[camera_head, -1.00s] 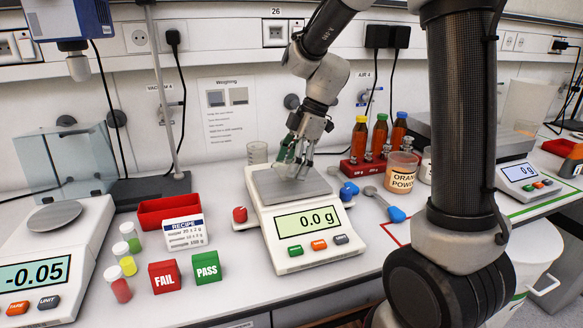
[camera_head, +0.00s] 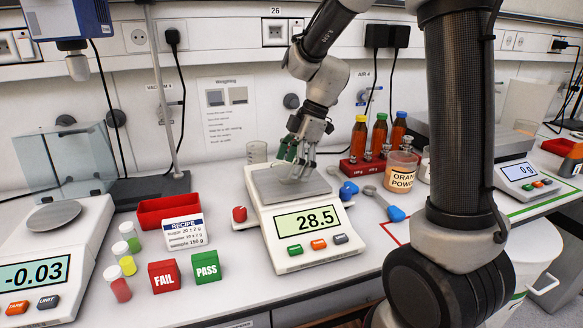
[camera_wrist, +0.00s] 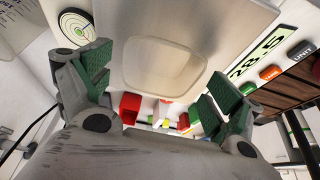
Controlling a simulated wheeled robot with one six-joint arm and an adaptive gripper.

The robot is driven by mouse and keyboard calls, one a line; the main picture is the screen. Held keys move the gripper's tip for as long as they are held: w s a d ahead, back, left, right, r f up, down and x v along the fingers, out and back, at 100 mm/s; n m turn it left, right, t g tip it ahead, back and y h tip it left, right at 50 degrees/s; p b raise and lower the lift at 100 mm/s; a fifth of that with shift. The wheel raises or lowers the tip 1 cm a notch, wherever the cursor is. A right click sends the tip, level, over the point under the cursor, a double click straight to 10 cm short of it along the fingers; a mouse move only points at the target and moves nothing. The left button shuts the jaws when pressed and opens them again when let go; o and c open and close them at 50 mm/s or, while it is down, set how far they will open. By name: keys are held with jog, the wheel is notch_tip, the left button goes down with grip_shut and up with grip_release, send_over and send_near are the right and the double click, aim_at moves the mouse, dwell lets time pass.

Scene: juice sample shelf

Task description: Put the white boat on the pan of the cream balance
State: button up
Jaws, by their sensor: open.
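The white boat (camera_wrist: 163,68) is a shallow dish with rounded corners, resting on the grey pan (camera_wrist: 215,18) in the wrist view. In the head view the boat is small and mostly hidden by my fingers. The cream balance (camera_head: 300,262) stands mid-bench, its pan (camera_head: 262,184) under my gripper and its display (camera_head: 307,220) reading 28.5. My gripper (camera_head: 296,160) is low over the pan. In the wrist view my gripper (camera_wrist: 152,85) is open, its green-padded fingers spread on either side of the boat, with gaps visible.
A second balance (camera_head: 85,230) stands at left, with a red tray (camera_head: 168,209), recipe card (camera_head: 184,233) and FAIL (camera_head: 164,276) and PASS (camera_head: 206,267) blocks between.

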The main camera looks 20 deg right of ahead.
jog(key=v, duration=1.2)
jog(key=s+d+f+m+t+h, duration=0.1)
jog(key=s+d+m+t+h, duration=0.1)
jog(key=s+d+m, duration=0.3)
jog(key=s+d+m+t+h, duration=0.2)
jog(key=s+d+m, duration=0.3)
jog(key=s+m, duration=0.8)
jog(key=s, duration=0.4)
jog(key=shift+s+f, duration=0.15)
jog(key=shift+f, duration=0.2)
